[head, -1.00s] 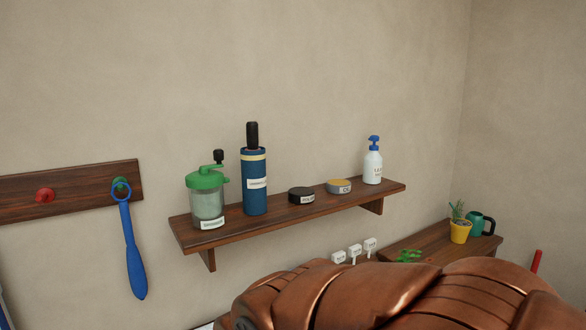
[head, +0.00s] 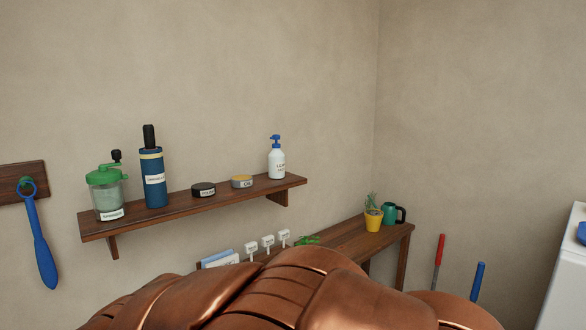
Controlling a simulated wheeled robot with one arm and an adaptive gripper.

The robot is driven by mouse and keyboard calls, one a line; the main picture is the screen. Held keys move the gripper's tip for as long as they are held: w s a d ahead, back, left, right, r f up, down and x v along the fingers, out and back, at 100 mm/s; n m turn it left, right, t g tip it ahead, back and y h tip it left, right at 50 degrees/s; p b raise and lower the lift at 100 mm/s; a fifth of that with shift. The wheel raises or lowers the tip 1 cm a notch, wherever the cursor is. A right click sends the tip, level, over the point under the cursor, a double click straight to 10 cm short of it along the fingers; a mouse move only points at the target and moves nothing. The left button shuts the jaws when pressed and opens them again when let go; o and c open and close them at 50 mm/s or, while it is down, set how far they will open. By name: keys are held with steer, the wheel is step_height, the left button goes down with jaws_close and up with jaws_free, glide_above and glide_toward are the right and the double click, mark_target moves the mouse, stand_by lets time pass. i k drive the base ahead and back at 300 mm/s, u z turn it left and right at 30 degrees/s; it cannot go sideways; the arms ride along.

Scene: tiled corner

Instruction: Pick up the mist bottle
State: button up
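No bottle can be read for certain as the mist bottle; the labels are too small. A white bottle with a blue pump top (head: 277,160) stands upright at the right end of the wall shelf (head: 130,224). A clear jar with a green lid and black knob (head: 107,192) stands at the shelf's left end. A tall blue cylinder with a black top (head: 152,172) stands beside the jar. My gripper is not in view. Copper-coloured parts of my own body fill the bottom middle and hide what lies behind them.
A low wooden bench (head: 345,238) holds a yellow plant pot (head: 373,221) and a green mug (head: 390,214). A blue tool (head: 40,245) hangs at left. A white unit (head: 565,265) stands at right.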

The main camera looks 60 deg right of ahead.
mark_target(277, 159)
steer(key=k, duration=0.35)
steer(key=z, duration=0.75)
